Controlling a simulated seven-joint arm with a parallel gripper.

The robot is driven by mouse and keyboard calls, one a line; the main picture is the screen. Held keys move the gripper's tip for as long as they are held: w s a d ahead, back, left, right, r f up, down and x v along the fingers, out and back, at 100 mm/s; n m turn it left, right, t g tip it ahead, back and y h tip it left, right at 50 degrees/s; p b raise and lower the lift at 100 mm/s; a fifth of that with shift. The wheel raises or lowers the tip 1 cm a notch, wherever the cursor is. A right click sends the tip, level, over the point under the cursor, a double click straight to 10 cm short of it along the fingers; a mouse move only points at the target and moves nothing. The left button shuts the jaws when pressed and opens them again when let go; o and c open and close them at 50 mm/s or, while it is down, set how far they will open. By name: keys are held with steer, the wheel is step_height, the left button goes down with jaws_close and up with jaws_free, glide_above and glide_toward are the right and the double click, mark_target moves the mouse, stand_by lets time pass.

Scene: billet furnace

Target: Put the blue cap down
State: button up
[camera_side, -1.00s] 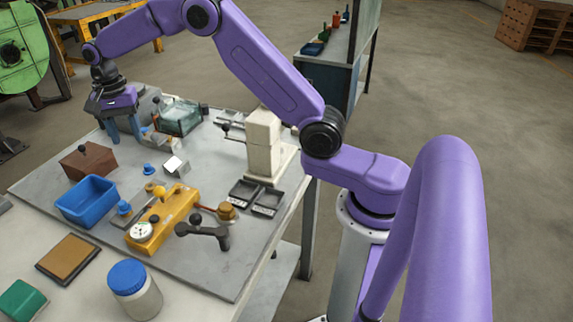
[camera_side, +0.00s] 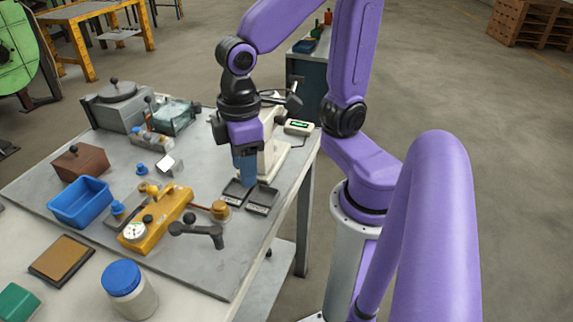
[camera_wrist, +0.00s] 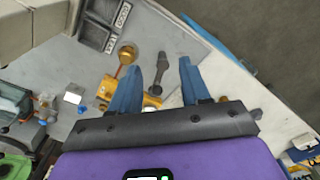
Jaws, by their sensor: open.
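Several blue pieces could be the cap. One small blue knobbed piece (camera_side: 141,169) stands on the bench near a white block, and another (camera_side: 117,208) stands beside the blue bin. A wider blue lid (camera_side: 122,278) sits on a jar at the front. My gripper (camera_side: 245,181) points down over two small dark trays (camera_side: 262,200) at the bench's right side. In the wrist view my gripper (camera_wrist: 158,62) has its two blue fingers spread, with nothing held between them. The dark trays (camera_wrist: 104,24) show at the top there.
A yellow fixture (camera_side: 155,224) with a dial and a dark lever (camera_side: 201,232) stand left of and in front of my gripper. A cream stand (camera_side: 274,158) is close behind it. A blue bin (camera_side: 82,204) and a brown box (camera_side: 79,163) are at left.

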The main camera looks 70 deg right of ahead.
steer(key=s+d+f+n, duration=0.1)
steer(key=s+d+n, duration=0.3)
steer(key=s, duration=0.2)
steer(key=shift+s+f, duration=0.35)
steer(key=shift+s, duration=0.05)
